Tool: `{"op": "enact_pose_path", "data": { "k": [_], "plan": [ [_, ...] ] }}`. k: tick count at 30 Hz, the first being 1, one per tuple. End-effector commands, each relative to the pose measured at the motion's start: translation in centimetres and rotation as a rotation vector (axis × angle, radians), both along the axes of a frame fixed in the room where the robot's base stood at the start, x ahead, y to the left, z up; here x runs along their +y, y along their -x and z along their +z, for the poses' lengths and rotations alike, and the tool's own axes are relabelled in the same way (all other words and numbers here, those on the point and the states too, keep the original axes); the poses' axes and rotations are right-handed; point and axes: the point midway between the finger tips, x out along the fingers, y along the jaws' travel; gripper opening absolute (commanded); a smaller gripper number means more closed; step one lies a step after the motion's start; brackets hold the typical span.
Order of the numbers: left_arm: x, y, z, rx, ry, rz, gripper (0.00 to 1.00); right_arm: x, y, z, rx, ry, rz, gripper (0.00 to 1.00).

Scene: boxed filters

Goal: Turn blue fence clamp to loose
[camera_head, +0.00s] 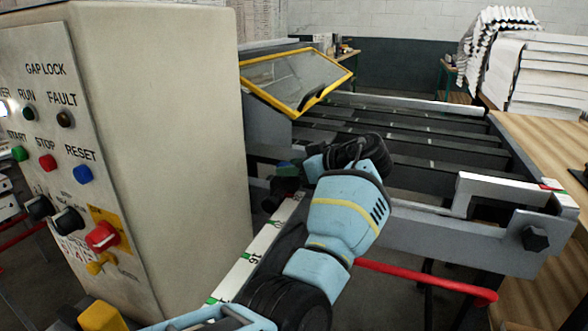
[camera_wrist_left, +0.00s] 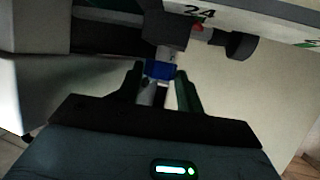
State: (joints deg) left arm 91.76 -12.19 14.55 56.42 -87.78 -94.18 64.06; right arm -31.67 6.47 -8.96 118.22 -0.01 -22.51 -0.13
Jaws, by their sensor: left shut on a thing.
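The blue fence clamp (camera_wrist_left: 160,69) shows in the left wrist view as a small blue piece below a dark block on the scale rail. My left gripper (camera_wrist_left: 158,74) is shut on it, with one dark finger on each side. In the head view my left gripper (camera_head: 286,176) is at the rail, left of my pale blue wrist, small and dark. The clamp is hard to make out there. Whether its handle stands at loose or tight cannot be told. My right gripper is not in view.
The white scale rail (camera_head: 236,277) with green marks runs beside the beige control cabinet (camera_head: 200,120). A yellow-framed guard (camera_head: 290,78) stands behind. A red bar (camera_head: 425,280) and a grey fence plate (camera_head: 480,240) lie to the right.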

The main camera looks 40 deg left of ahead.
Motion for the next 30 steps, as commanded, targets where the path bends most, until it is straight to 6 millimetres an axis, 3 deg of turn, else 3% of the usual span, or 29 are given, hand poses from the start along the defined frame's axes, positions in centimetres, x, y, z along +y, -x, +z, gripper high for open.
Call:
{"op": "enact_pose_path", "data": {
  "k": [7, 8, 13, 23, 30],
  "plan": [
    [0.0, 0.0, -0.2, 0.005, 0.006, 0.001, 0.14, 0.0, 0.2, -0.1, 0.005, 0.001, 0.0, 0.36],
    [0.0, 0.0, -0.3, 0.005, 0.006, 0.001, 0.38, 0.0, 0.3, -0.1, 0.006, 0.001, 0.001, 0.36],
    [0.0, 0.0, -0.2, 0.003, 0.004, 0.0, 0.58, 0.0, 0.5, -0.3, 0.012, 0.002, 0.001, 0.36],
    [-0.4, 0.0, 0.1, 0.001, 0.002, -0.002, 0.58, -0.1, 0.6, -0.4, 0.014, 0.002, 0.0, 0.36],
    [-3.5, 0.0, 1.3, 0.002, 0.003, -0.003, 0.58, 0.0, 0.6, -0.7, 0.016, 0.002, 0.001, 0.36]
  ]
}}
